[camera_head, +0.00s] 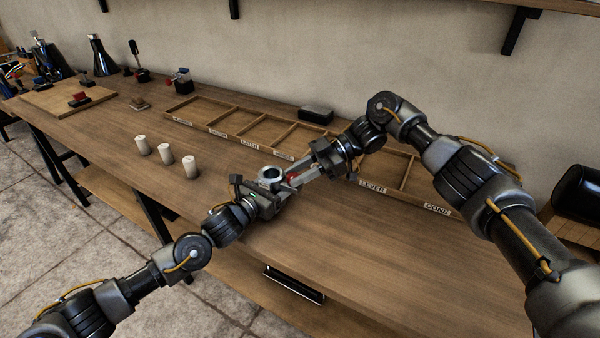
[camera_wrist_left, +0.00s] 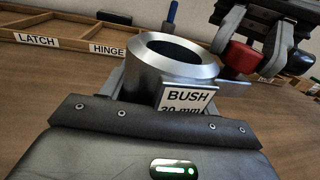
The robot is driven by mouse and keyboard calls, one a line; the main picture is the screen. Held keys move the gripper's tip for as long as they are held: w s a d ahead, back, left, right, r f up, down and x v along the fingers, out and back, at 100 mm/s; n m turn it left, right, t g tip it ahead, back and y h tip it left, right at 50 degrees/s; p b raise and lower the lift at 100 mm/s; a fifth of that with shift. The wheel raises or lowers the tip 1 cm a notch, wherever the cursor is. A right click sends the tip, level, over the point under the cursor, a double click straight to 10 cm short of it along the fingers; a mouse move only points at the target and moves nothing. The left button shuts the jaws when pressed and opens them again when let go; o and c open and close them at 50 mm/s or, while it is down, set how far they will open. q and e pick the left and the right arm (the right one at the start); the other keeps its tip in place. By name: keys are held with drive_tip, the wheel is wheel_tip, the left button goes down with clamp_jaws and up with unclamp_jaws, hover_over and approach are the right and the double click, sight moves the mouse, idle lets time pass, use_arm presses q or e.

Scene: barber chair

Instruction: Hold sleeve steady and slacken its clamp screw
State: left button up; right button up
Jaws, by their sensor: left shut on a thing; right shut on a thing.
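The sleeve is a short, thick grey metal ring (camera_head: 270,174) with an open bore, upright above the bench. In the left wrist view the sleeve (camera_wrist_left: 172,57) carries a white tag (camera_wrist_left: 187,99) reading BUSH 30 mm. My left gripper (camera_head: 268,185) is shut on the sleeve, its jaws at either side. A red part (camera_head: 291,178), probably the clamp screw's handle, is at the sleeve's right side. My right gripper (camera_head: 294,177) is shut on this red part (camera_wrist_left: 241,57). A thin metal piece (camera_wrist_left: 232,84) shows between the sleeve and the red part. The screw's thread is hidden.
A divided wooden tray (camera_head: 255,127) with labelled compartments runs along the back, partly behind my right arm. Several white cylinders (camera_head: 166,154) stand at the left. A dark box (camera_head: 316,115) is behind the tray. The front right bench top (camera_head: 370,240) is clear.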

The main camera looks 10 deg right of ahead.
drive_tip(key=shift+w+d, duration=0.15)
drive_tip(key=shift+w, duration=0.05)
idle(0.5)
drive_tip(key=o, duration=1)
drive_tip(key=shift+g, duration=0.3)
drive_tip(key=shift+v, duration=6)
drive_tip(key=shift+r, duration=0.1)
use_arm(q)
drive_tip(key=o, duration=1.3)
